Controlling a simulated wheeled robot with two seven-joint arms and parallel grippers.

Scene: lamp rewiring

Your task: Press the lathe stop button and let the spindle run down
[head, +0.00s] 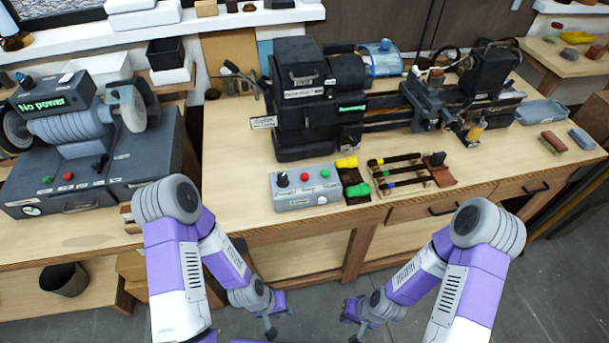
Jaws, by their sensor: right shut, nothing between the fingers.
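The dark lathe (300,132) stands on the wooden bench, and a small green display on it is too small to read. In front of it is a grey control box (290,201) with a black knob (282,180), a red button (304,177) and a green button (325,173). The labels on the box are too small to read. My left gripper (270,331) hangs low in front of the bench, below the box and apart from it; its jaw opening is unclear. My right gripper (354,330) is shut and empty, also low before the bench.
A grey bench grinder (70,125) marked "No power" stands at the left. Small tools and a rack with coloured bits (403,172) lie right of the control box. A blue tray (543,111) is at the bench's right. The bench front edge lies between my grippers and the box.

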